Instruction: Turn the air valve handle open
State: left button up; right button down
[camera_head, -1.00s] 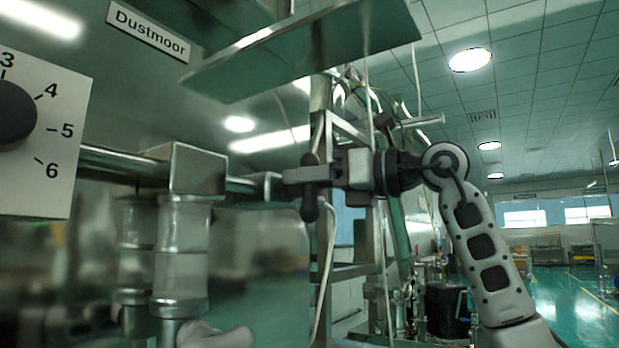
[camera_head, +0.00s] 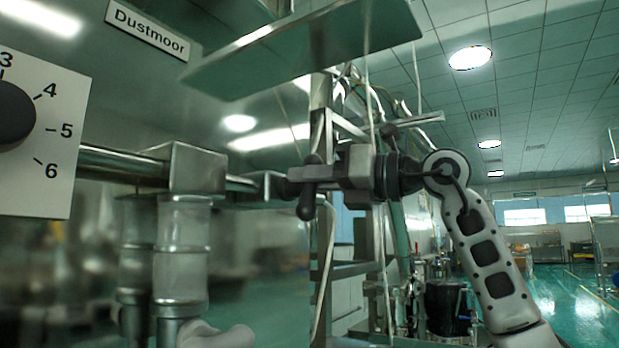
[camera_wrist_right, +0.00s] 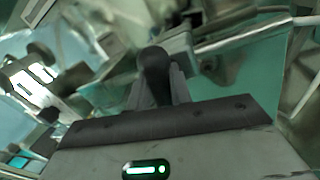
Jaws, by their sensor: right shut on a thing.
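The air valve handle (camera_head: 306,208) is a dark bar with rounded ends on the end of the metal pipe fitting, right of the glass cylinders. It stands near upright with a slight tilt. My right gripper (camera_head: 315,176) reaches it from the right and is shut on its middle. In the right wrist view the handle's dark rounded end (camera_wrist_right: 154,65) shows between the fingers of my right gripper (camera_wrist_right: 158,85). The rest of the handle is hidden there. My left gripper is not in view; a pale rounded shape at the bottom of the head view cannot be told for sure.
A dial panel (camera_head: 55,131) with numbers is at the far left. Glass and metal cylinders (camera_head: 181,250) hang below the pipe block (camera_head: 185,168). A flat metal shelf (camera_head: 300,50) juts out above my right gripper. A metal frame with hoses (camera_head: 345,270) stands behind it. Open floor lies at right.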

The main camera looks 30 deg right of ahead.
jog(key=m, duration=0.5)
jog(key=shift+w+d+f+t, duration=0.1)
jog(key=shift+d+t, duration=0.1)
jog(key=shift+t, duration=0.2)
jog(key=m, duration=0.3)
jog(key=shift+d+f+t, duration=0.1)
jog(key=shift+f+t, duration=0.05)
jog(key=shift+t, duration=0.25)
jog(key=m+h, duration=0.1)
jog(key=m, duration=0.3)
jog(key=shift+d+f+t+b, duration=0.1)
jog(key=shift+f+t+b, duration=0.05)
jog(key=shift+t+b, duration=0.25)
jog(key=m+h, duration=0.1)
jog(key=m, duration=0.2)
jog(key=shift+w+f+m+b, duration=0.1)
jog(key=shift+f+m+b, duration=0.05)
jog(key=shift+m+b, duration=0.2)
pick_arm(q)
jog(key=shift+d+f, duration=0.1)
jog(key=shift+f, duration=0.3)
pick_arm(e)
jog(key=shift+m+t, duration=0.3)
jog(key=shift+m, duration=0.55)
jog(key=shift+h, duration=0.3)
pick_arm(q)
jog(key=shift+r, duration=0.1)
